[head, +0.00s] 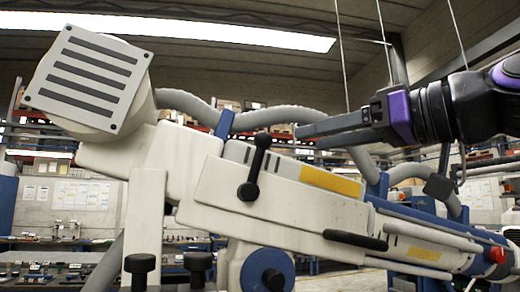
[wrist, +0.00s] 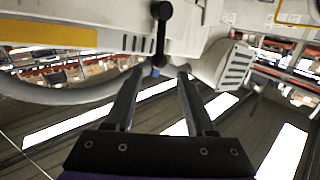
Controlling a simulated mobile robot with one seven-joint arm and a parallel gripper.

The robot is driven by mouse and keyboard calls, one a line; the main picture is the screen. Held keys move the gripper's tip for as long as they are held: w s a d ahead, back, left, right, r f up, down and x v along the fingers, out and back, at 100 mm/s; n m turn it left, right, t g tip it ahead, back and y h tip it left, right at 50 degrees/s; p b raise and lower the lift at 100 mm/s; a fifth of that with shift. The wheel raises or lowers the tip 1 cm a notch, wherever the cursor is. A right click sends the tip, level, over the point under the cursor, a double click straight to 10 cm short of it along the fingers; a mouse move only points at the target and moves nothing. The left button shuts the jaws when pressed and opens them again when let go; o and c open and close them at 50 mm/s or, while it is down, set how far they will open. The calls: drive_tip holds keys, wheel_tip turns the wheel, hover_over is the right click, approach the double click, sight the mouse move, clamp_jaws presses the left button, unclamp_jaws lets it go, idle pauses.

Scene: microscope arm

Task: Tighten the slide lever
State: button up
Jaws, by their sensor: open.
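The black lever with two rounded ends (head: 254,167), likely the slide lever, sits on the side of the white microscope arm (head: 285,195). It stands nearly upright, its top end tilted slightly right. My gripper (head: 300,130) is to the right of the lever's top end, fingers pointing left, apart from it. In the wrist view the lever (wrist: 161,28) hangs at top centre, its lower visible end in line with the gap between my fingers (wrist: 161,76). The fingers are open and empty. A second, horizontal black handle (head: 355,240) is lower on the arm.
A boxy vented head (head: 90,80) is at the left end of the arm. Grey hoses (head: 290,115) run behind it. Black knobs (head: 198,262) and a blue round hub (head: 268,270) are below, a red knob (head: 497,255) at right. Open air surrounds my gripper above the arm.

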sight(264, 149)
drive_tip(key=p+x, duration=0.1)
drive_tip(key=x, duration=1.1)
drive_tip(key=shift+w+a+f, duration=0.1)
drive_tip(key=shift+w+a, duration=0.1)
drive_tip(key=shift+w, duration=0.05)
clamp_jaws()
